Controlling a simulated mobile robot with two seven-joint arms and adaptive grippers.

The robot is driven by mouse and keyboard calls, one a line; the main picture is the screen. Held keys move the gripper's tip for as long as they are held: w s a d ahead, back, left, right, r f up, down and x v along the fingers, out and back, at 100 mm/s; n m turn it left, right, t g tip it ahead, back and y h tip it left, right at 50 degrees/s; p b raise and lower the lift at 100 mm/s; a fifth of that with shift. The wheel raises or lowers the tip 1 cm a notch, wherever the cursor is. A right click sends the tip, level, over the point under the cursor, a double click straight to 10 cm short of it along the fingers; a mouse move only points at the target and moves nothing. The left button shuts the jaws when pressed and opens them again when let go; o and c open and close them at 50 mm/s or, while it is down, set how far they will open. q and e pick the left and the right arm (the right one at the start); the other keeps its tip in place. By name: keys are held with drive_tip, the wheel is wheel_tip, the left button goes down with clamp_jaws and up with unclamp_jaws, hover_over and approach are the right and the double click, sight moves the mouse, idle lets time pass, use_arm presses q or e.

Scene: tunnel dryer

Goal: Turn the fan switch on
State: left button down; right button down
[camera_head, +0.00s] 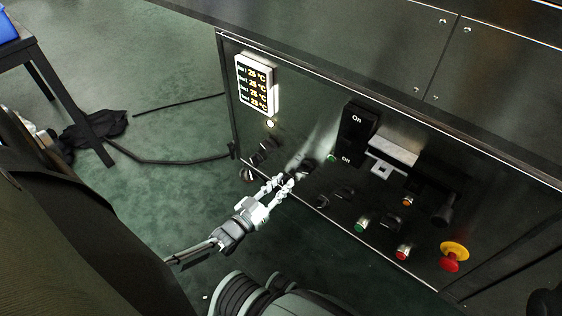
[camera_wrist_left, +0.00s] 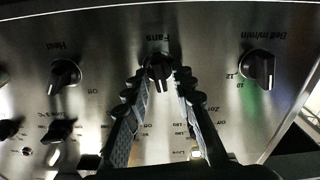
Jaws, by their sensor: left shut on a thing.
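The fan switch is a black rotary knob under the "Fans" label on the metal control panel. In the left wrist view the fan switch (camera_wrist_left: 159,68) sits between the fingertips of my left gripper (camera_wrist_left: 158,80). The picture there is upside down, and the knob's narrow end points down in it. In the head view my left gripper (camera_head: 279,182) reaches the front of the panel (camera_head: 300,120), its fingers close together at a dark knob there. The fingers are shut on the fan switch. My right gripper is out of view.
Beside the fan switch are the Heat knob (camera_wrist_left: 65,75) and the Belt m/min knob (camera_wrist_left: 258,67). A lit temperature display (camera_head: 256,85), an On/Off switch box (camera_head: 356,135) and a red-yellow emergency button (camera_head: 453,256) are on the panel. A cable (camera_head: 170,161) lies on the floor.

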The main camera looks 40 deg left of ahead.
use_arm(q)
drive_tip(key=m, duration=0.5)
drive_tip(key=shift+d+m, duration=0.1)
drive_tip(key=shift+m, duration=2.3)
drive_tip(key=c, duration=1.6)
unclamp_jaws()
drive_tip(key=shift+d, duration=0.1)
drive_tip(key=shift+s+f, duration=0.1)
drive_tip(key=s, duration=0.7)
drive_tip(key=s+a, duration=0.1)
drive_tip(key=s, duration=0.3)
drive_tip(key=shift+s, duration=0.35)
